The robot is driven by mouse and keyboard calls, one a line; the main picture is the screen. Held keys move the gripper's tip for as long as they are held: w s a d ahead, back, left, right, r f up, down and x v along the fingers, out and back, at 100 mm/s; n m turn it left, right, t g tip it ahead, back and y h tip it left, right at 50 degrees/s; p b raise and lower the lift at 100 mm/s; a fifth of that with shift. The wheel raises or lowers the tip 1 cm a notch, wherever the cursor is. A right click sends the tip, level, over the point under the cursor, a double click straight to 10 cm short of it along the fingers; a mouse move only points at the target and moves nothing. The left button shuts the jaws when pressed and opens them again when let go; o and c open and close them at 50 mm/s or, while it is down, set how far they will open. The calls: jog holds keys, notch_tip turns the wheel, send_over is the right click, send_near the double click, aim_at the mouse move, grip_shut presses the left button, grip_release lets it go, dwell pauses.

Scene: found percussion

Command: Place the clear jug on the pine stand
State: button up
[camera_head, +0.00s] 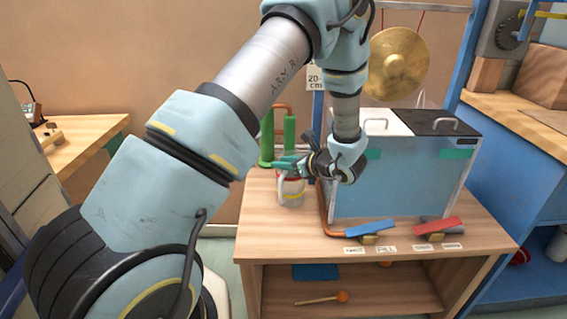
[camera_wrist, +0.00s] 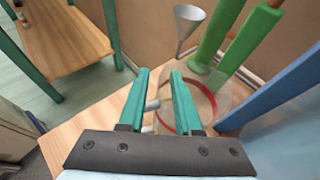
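The clear jug (camera_head: 291,190) stands upright near the back left of the wooden bench top, with a pale handle on its left side. In the wrist view the clear jug (camera_wrist: 216,100) shows a red ring, partly hidden by a finger. My gripper (camera_head: 281,165) is at the jug's upper part in the head view. Its teal fingers (camera_wrist: 160,75) are apart, with grey stubs, perhaps of the handle, visible between them. I cannot tell whether a finger touches the jug. No pine stand can be told for sure; a light wooden table (camera_head: 85,135) stands at the left.
Green upright tubes (camera_head: 290,133) stand behind the jug, and a large blue-fronted tank (camera_head: 400,185) stands to its right. A copper pipe and blue and red levers (camera_head: 369,228) are along the front. A grey funnel (camera_wrist: 188,20) is beyond my fingers. Open floor separates bench and left table.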

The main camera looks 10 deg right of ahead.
jog(key=shift+r, duration=0.1)
jog(key=v, duration=1.2)
jog(key=s+a+r+n+g+h, duration=0.1)
jog(key=s+a+n+g+h, duration=0.1)
jog(key=a+n, duration=0.7)
jog(key=s+a+r+n+g+h, duration=0.2)
jog(key=s+a+n+g+h, duration=0.1)
jog(key=a+n, duration=0.6)
jog(key=s+a+r+n+g+h, duration=0.2)
jog(key=s+a+n+g, duration=0.1)
jog(key=a+n, duration=0.6)
jog(key=shift+s+a+n+g+h+b, duration=0.15)
jog(key=shift+n+g+h+b, duration=0.25)
jog(key=shift+g, duration=0.4)
